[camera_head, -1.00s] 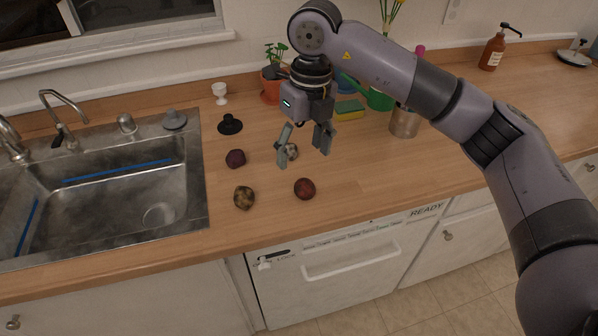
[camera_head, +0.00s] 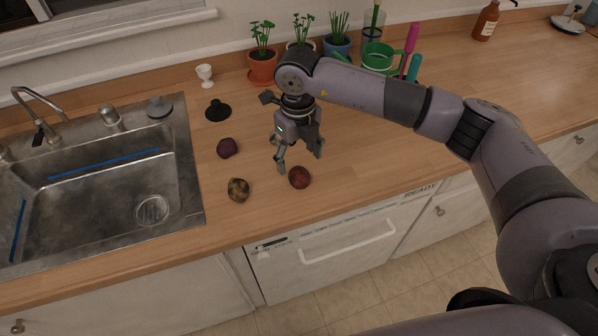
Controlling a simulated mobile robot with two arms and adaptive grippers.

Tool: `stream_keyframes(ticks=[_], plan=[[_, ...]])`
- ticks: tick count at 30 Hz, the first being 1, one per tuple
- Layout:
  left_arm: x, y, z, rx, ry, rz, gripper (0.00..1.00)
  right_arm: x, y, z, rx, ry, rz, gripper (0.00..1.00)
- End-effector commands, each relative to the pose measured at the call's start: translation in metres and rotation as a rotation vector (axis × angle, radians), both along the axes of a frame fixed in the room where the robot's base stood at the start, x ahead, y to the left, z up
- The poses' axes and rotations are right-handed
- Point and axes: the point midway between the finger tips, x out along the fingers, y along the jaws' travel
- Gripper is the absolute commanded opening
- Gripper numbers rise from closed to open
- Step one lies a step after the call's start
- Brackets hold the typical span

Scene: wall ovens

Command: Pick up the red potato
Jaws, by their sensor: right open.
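The red potato (camera_head: 299,177) lies on the wooden counter near its front edge, above the dishwasher. My right gripper (camera_head: 300,164) is open and points down, just behind and above the red potato; its fingers are spread and hold nothing. A dark purple potato (camera_head: 227,148) lies to the left, and a mottled yellow-brown potato (camera_head: 238,190) lies to the left and slightly nearer the edge. My left gripper is not in view.
A steel sink (camera_head: 110,190) with a faucet is at left. A black stopper (camera_head: 217,111), a white egg cup (camera_head: 205,75) and potted plants (camera_head: 262,68) stand behind. A dishwasher (camera_head: 325,255) is below the counter edge. The counter right of the red potato is clear.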

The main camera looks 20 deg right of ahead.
Motion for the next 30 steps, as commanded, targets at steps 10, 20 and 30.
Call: stream_keyframes(ticks=[10,20,30], plan=[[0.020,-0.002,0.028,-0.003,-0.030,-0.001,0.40,-0.008,-0.002,-0.035,-0.001,0.005,-0.001,0.67],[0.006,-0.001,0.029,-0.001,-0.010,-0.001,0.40,-0.006,-0.002,-0.056,0.000,-0.001,0.000,0.67],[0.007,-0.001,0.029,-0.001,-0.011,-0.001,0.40,-0.006,-0.002,-0.055,0.001,0.000,0.000,0.50]])
